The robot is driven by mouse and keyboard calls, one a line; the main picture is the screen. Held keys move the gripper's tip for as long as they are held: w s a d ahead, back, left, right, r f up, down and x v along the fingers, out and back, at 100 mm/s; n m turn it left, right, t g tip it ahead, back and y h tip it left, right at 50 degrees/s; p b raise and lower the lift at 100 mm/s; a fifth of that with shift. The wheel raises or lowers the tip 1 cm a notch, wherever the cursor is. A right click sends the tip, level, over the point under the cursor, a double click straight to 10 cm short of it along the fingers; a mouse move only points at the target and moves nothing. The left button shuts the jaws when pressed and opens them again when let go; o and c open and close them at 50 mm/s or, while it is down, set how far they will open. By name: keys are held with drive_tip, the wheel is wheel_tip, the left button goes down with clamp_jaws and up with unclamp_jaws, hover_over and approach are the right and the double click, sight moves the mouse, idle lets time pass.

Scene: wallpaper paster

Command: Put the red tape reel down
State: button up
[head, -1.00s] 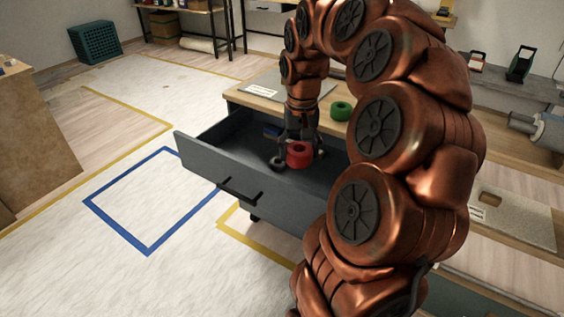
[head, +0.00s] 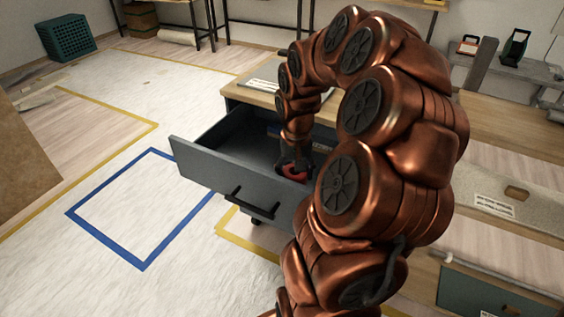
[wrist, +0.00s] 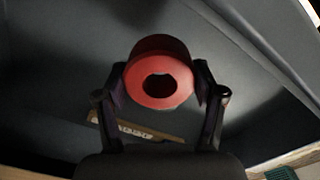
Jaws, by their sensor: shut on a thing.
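The red tape reel (head: 292,172) is at the open grey drawer (head: 240,188), partly hidden by my arm. It also shows in the wrist view (wrist: 160,97), its round hole facing the camera. My gripper (wrist: 160,80) is shut on the reel, one finger on each side of it. In the head view my gripper (head: 296,166) reaches down into the drawer. I cannot tell whether the reel touches the drawer floor.
A wooden strip with a pale label (wrist: 135,129) lies near the reel in the wrist view. The drawer's left part looks bare. The workbench top (head: 250,96) is above the drawer; a blue-taped floor square (head: 142,210) lies left.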

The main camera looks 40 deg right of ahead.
hover_over(259, 166)
drive_tip(key=shift+f+b, duration=0.4)
drive_tip(key=shift+f, duration=0.45)
drive_tip(key=shift+f+b, duration=0.35)
drive_tip(key=shift+f, duration=1.45)
drive_tip(key=shift+f, duration=0.1)
drive_tip(key=o, duration=1.3)
drive_tip(key=shift+r+p, duration=0.75)
drive_tip(key=shift+r, duration=5.4)
